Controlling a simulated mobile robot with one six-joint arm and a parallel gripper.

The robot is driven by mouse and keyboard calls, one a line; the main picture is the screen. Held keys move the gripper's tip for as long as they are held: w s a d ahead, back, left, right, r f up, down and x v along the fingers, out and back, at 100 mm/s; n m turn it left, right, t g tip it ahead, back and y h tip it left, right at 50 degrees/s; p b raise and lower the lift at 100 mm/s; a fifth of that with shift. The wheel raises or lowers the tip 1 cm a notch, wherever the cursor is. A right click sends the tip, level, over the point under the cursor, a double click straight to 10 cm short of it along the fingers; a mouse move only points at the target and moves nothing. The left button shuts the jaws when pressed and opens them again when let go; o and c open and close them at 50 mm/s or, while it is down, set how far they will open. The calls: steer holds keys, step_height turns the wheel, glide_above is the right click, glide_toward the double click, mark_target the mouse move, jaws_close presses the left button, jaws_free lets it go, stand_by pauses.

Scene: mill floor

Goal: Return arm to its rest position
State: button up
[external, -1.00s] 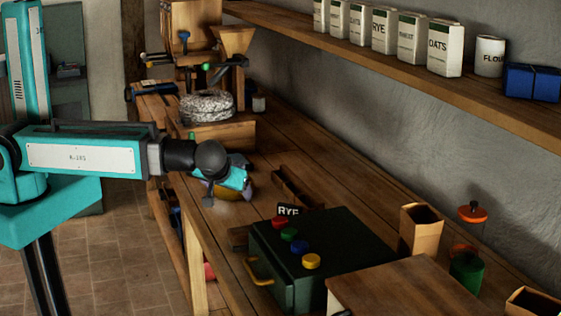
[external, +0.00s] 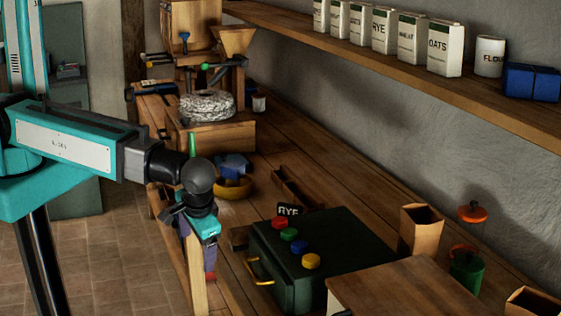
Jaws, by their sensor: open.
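My teal arm (external: 75,145) reaches in from the left of the external view. Its dark round wrist (external: 198,178) hangs by the front edge of the workbench. My gripper (external: 186,218), with a teal body and dark parts, is below the wrist and points down. It is open, with nothing seen between its fingers, though they are small and partly hidden.
A yellow bowl (external: 233,188) and a blue object (external: 235,165) are on the bench behind the wrist. A millstone (external: 207,105) is farther back. A dark green box (external: 300,250) with coloured knobs stands to the right.

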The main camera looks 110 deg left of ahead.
steer(key=s+d+f+m+h+b, duration=0.1)
steer(key=s+d+f+m+b, duration=0.3)
steer(key=f, duration=1)
steer(key=s+d+f+m+g+h+b, duration=0.1)
steer(key=s+d+f+m+b, duration=0.3)
steer(key=s+f, duration=0.7)
steer(key=s+d+f+m+g+h+b, duration=0.1)
steer(key=s+f, duration=0.7)
steer(key=f, duration=1)
steer(key=shift+d+f+m+h+b, duration=0.3)
steer(key=shift+d+m+h+b, duration=0.2)
steer(key=shift+d+m+b, duration=1.35)
steer(key=shift+s+a+n+b, duration=0.1)
steer(key=shift+a+n+b, duration=0.2)
steer(key=shift+n, duration=0.15)
